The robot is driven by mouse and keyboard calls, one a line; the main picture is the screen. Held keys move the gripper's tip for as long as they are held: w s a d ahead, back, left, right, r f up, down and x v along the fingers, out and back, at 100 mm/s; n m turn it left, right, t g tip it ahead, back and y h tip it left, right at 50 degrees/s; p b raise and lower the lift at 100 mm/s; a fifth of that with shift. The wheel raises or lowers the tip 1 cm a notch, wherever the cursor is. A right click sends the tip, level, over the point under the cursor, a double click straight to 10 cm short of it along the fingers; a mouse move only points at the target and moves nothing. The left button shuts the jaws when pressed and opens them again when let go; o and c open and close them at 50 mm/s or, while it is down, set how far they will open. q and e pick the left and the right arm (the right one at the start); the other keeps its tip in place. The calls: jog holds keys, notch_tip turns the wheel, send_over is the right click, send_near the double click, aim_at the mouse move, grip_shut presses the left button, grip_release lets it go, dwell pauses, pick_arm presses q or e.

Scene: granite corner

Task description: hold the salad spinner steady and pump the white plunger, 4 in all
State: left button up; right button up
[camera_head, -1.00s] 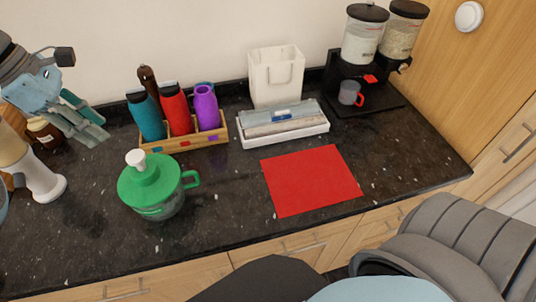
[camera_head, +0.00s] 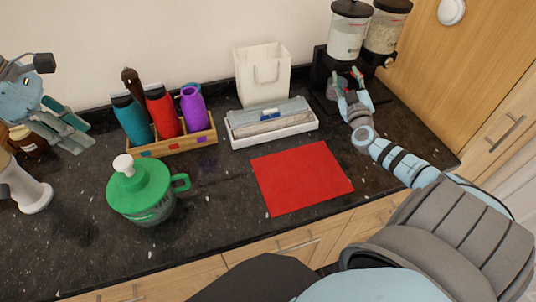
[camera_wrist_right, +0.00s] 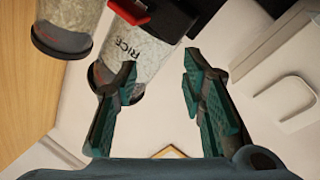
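The salad spinner (camera_head: 150,200) stands upright on the dark counter at the left of the head view, with a green lid, a green side handle and a clear body. Its white plunger (camera_head: 123,165) sticks up from the lid. My left gripper (camera_head: 80,138) is at the left edge, above the counter behind the spinner, with its fingers apart and touching nothing. My right gripper (camera_head: 347,80) is at the back right, in front of the dispensers, far from the spinner. In the right wrist view the right gripper (camera_wrist_right: 160,85) has its fingers wide apart with nothing between them.
A red mat (camera_head: 303,178) lies right of the spinner. Behind are a wooden caddy (camera_head: 205,137) of bottles, a white tray (camera_head: 300,130), a white bag (camera_head: 262,88) and two dispensers (camera_head: 349,35). A whitish bottle (camera_head: 28,190) stands at far left.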

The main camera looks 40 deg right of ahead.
jog(key=w+a+f+n+y, duration=0.1)
jog(key=w+a+y, duration=0.1)
jog(key=a+y, duration=0.1)
jog(key=w+a+f+n+y, duration=0.1)
jog(key=w+a+y, duration=0.1)
jog(key=a, duration=0.4)
jog(key=w+a+f+n+t+y, duration=0.1)
jog(key=w+a+y, duration=0.1)
jog(key=a+y, duration=0.2)
jog(key=shift+w+a+f+n, duration=0.2)
jog(key=shift+w+a+n, duration=0.05)
jog(key=shift+n, duration=0.15)
jog(key=a+f+n+g+y, duration=0.1)
jog(key=a+n+y, duration=0.1)
jog(key=a+y, duration=0.45)
jog(key=n+g+y, duration=0.7)
jog(key=g+y, duration=0.1)
jog(key=g, duration=0.2)
send_near(186, 179)
jog(key=shift+h, duration=0.25)
jog(key=x, duration=1)
jog(key=shift+w+a+f, duration=0.15)
jog(key=shift+w, duration=0.05)
jog(key=shift+c, duration=0.3)
